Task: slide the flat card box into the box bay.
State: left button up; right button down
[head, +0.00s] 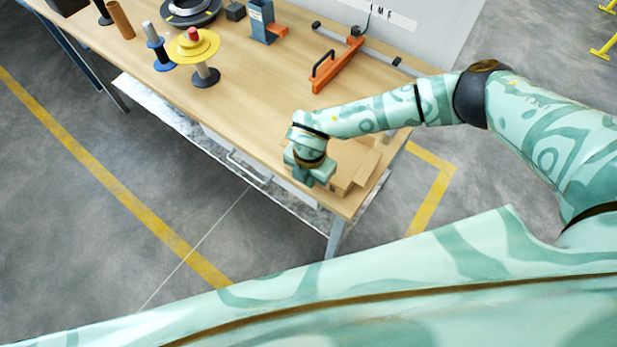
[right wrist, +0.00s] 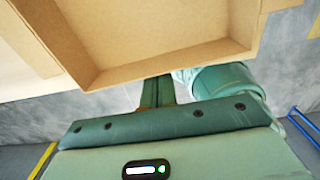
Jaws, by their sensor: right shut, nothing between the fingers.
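Tan cardboard (head: 356,160) lies at the table's near right corner in the head view, partly hidden by my right arm and gripper. In the right wrist view a shallow card shape with raised walls (right wrist: 150,35) fills the upper middle. I cannot tell for sure whether it is the flat card box or the box bay. My right gripper (head: 312,172) is at the near edge of this cardboard, pointing down. Its fingers (right wrist: 157,92) show shut and empty just beside the card wall; I cannot tell whether they touch it. My left gripper is not in view.
The wooden table (head: 250,105) has clear room in its middle. An orange tool with a black handle (head: 335,65) lies behind my right arm. A yellow-topped spool stand (head: 195,48), a blue-grey holder (head: 262,22) and a black coil (head: 190,10) stand at the far left.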

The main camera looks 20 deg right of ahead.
aim_at(332, 156)
jog(key=w+d, duration=0.4)
jog(key=d, duration=0.1)
jog(key=w+d, duration=0.2)
jog(key=d, duration=0.1)
jog(key=shift+w+d+f+b, duration=0.1)
jog(key=shift+w+b, duration=0.25)
jog(key=shift+w, duration=0.05)
jog(key=w+d+b, duration=0.1)
jog(key=w+d, duration=0.1)
jog(key=d, duration=0.1)
jog(key=w+d+b, duration=0.2)
jog(key=w+d, duration=0.1)
jog(key=w+d+b, duration=0.2)
jog(key=w+d, duration=0.1)
jog(key=shift+w+d+f, duration=0.1)
jog(key=shift+d+f, duration=0.05)
jog(key=shift+d, duration=0.15)
jog(key=shift+w+d+r, duration=0.2)
jog(key=shift+w+d, duration=0.05)
jog(key=shift+d, duration=0.05)
jog(key=shift+r, duration=0.1)
jog(key=shift+s, duration=0.1)
